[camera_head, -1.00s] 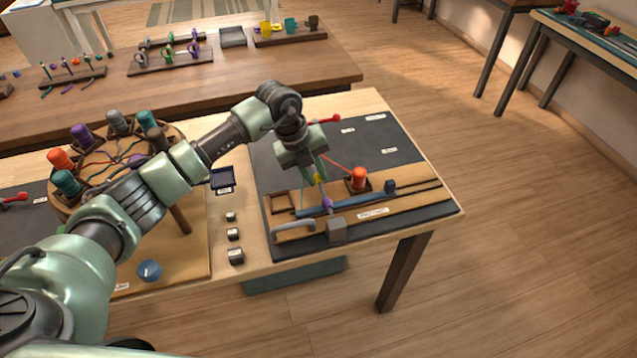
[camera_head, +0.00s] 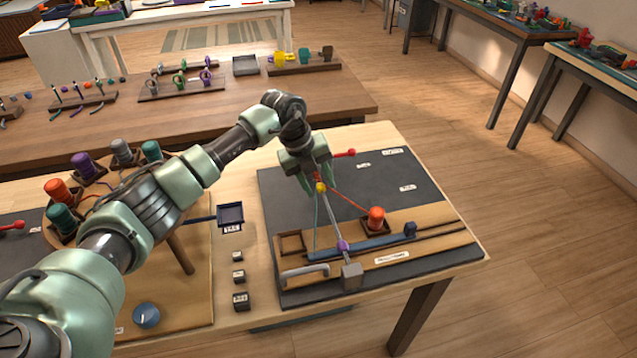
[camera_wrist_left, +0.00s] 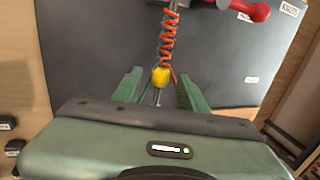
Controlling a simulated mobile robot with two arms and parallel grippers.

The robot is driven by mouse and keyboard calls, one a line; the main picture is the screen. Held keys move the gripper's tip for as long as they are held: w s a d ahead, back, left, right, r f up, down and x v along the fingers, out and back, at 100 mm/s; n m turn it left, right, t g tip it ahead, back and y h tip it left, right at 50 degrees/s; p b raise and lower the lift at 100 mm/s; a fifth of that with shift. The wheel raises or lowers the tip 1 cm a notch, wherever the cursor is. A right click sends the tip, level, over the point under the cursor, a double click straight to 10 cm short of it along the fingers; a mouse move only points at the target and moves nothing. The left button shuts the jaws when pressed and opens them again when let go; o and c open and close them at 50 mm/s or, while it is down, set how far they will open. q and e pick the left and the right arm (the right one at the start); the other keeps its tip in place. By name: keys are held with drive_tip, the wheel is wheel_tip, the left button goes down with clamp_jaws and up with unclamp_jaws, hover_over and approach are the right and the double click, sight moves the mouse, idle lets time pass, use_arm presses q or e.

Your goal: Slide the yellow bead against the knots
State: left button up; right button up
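The yellow bead (camera_head: 320,187) sits on a thin cord strand that runs up from the purple bead (camera_head: 342,245). In the left wrist view the yellow bead (camera_wrist_left: 161,77) is at the lower end of the orange-red coiled knots (camera_wrist_left: 168,40) and appears to touch them. My left gripper (camera_head: 318,188) is over the board at the yellow bead. In the wrist view its green fingers (camera_wrist_left: 160,88) stand apart on either side of the bead, with visible gaps. The knots are mostly hidden by the gripper in the head view. My right gripper is not in view.
An orange spool (camera_head: 376,217) stands in a holder on the board, with a red cord leading to the gripper area. A red-knobbed lever (camera_head: 345,154) is behind the gripper.

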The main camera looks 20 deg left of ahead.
use_arm(q)
drive_tip(key=shift+a+r, duration=0.1)
drive_tip(key=shift+r, duration=0.25)
drive_tip(key=b+v, duration=0.1)
drive_tip(key=v, duration=0.6)
drive_tip(key=shift+s, duration=0.1)
